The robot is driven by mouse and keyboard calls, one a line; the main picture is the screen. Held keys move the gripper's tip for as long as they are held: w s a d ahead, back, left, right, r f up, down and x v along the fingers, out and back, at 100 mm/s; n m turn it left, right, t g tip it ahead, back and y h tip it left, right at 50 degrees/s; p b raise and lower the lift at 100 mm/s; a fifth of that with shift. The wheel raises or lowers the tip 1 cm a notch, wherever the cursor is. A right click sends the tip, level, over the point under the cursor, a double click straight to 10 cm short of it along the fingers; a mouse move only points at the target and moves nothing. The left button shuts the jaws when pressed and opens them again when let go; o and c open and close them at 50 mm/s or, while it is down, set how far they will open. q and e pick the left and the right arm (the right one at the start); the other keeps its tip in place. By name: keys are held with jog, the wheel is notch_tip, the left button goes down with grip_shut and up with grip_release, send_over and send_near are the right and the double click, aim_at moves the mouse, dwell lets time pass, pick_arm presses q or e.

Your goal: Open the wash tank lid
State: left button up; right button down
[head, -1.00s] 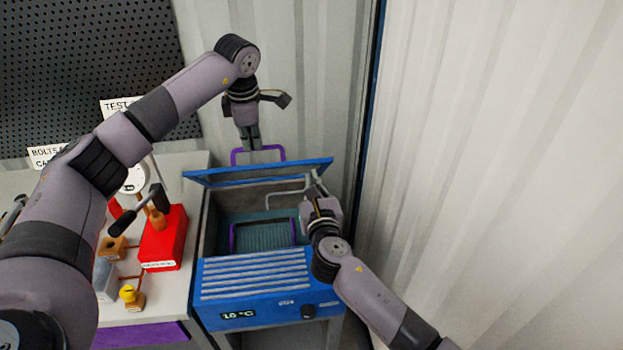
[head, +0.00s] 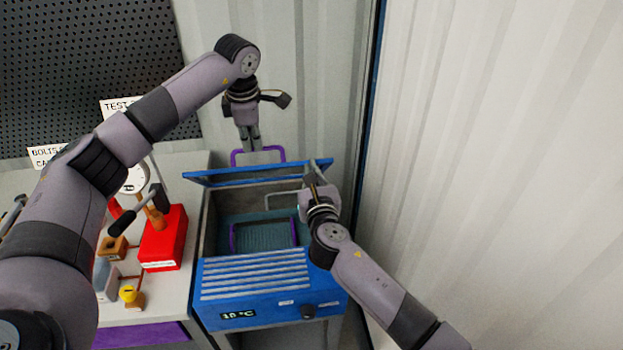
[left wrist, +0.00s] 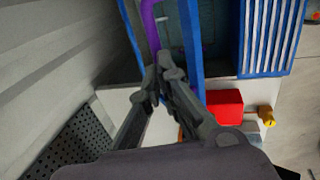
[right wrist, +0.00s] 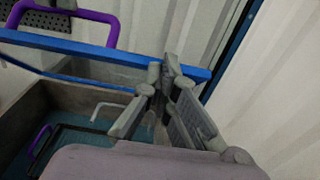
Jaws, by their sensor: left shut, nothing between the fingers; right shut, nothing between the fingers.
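The blue wash tank (head: 255,290) stands with its lid (head: 258,172) raised at the back, seen nearly edge-on. A purple handle (head: 258,152) sits on the lid's far side. It also shows in the left wrist view (left wrist: 150,28) and in the right wrist view (right wrist: 97,17). My left gripper (head: 252,146) is shut and empty, pointing down at the handle; whether it touches cannot be told. My right gripper (head: 312,180) is shut and empty at the lid's right end, over the tank's right rim. In the right wrist view its fingertips (right wrist: 163,72) overlap the lid's edge.
Inside the tank is a basket with a purple handle (head: 233,238). A bench on the left holds a red test pump (head: 164,240) and a yellow-capped part (head: 130,294). A corrugated wall (head: 480,150) stands close on the right; another is behind the tank.

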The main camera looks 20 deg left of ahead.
pick_arm(q)
jog(key=o, duration=0.6)
jog(key=shift+a+f, duration=0.1)
jog(key=shift+f, duration=0.5)
jog(key=shift+w+a+f, duration=0.3)
jog(key=shift+w, duration=0.25)
jog(key=shift+r, duration=0.2)
